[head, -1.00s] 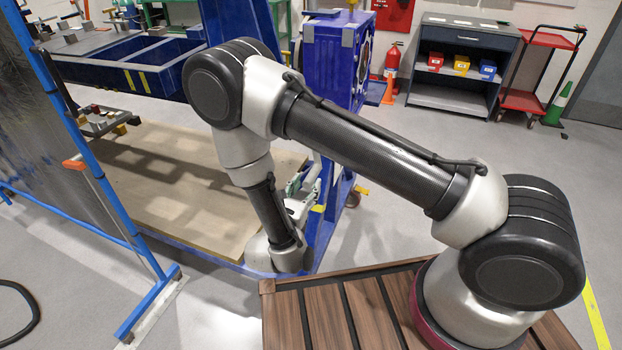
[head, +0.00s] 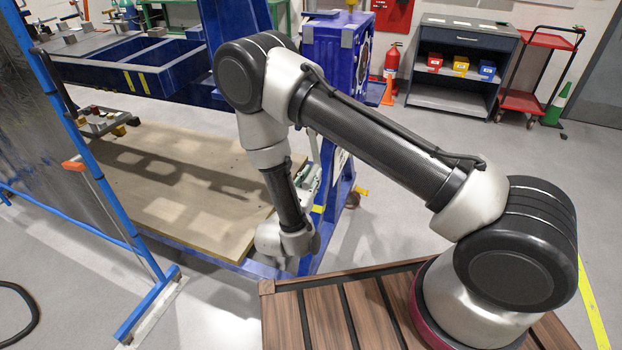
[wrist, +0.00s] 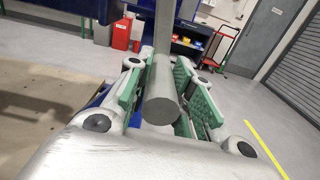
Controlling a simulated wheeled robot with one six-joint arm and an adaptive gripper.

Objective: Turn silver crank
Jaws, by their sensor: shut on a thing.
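The silver crank shows in the wrist view as a grey round handle (wrist: 161,103) with its rounded end towards the camera. My gripper (wrist: 158,72) has its green-padded fingers on both sides of this handle and is shut on it. In the head view my gripper (head: 309,184) is small and partly hidden behind my own arm, beside the blue frame (head: 332,195). The crank itself cannot be made out clearly there.
A tan board (head: 170,190) lies left of the blue frame. A blue-framed screen (head: 70,140) stands at the left. A blue box-shaped unit (head: 330,60), a red extinguisher (head: 392,62), a grey cabinet (head: 455,95) and a red cart (head: 520,102) stand behind. Grey floor at right is open.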

